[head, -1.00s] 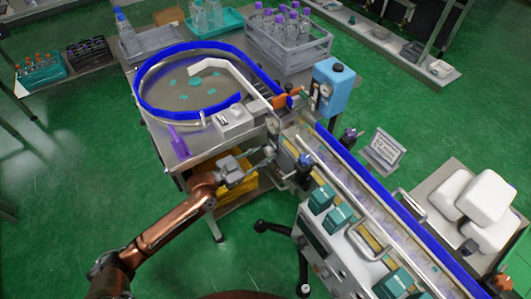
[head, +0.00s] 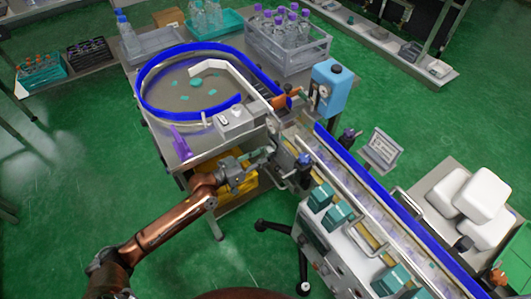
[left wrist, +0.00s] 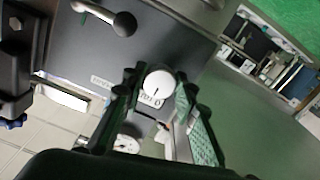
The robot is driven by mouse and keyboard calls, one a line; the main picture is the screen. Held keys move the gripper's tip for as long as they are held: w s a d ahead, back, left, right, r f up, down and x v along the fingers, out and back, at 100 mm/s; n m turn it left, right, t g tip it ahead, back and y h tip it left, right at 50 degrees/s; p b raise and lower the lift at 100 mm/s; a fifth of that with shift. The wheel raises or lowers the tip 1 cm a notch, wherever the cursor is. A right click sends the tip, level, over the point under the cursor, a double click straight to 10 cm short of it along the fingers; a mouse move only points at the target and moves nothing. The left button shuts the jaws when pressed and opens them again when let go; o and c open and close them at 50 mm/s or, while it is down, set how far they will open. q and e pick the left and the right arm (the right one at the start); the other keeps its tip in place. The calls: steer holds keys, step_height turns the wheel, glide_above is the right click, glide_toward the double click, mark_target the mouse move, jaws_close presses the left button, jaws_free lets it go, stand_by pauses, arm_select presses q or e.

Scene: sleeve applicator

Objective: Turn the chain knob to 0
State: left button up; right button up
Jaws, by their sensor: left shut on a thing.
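My left gripper (head: 264,153) reaches in from the lower left to the front of the machine, beside the conveyor's near end. In the left wrist view its two fingers (left wrist: 166,88) are closed around a round white knob (left wrist: 157,83) on a dark grey panel (left wrist: 100,45). The knob has a short dark pointer line on its face, pointing roughly down in that view. A pale label with dark print, including what looks like a 0, lies just below it. In the head view the knob is hidden. My right gripper is not in view.
A second white dial (left wrist: 127,143) sits below the held knob. A metal handle (left wrist: 108,16) juts from the panel above. The blue-rimmed turntable (head: 190,112) and the conveyor's blue rail (head: 375,185) adjoin my gripper.

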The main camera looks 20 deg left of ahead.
arm_select(q)
steer(key=o, duration=1.2)
steer(key=shift+c, duration=0.2)
steer(key=shift+s+a, duration=0.1)
steer(key=shift+a, duration=0.05)
steer(key=v, duration=1.1)
steer(key=shift+s+a, duration=0.2)
steer(key=shift+s, duration=0.05)
steer(key=shift+f, duration=0.1)
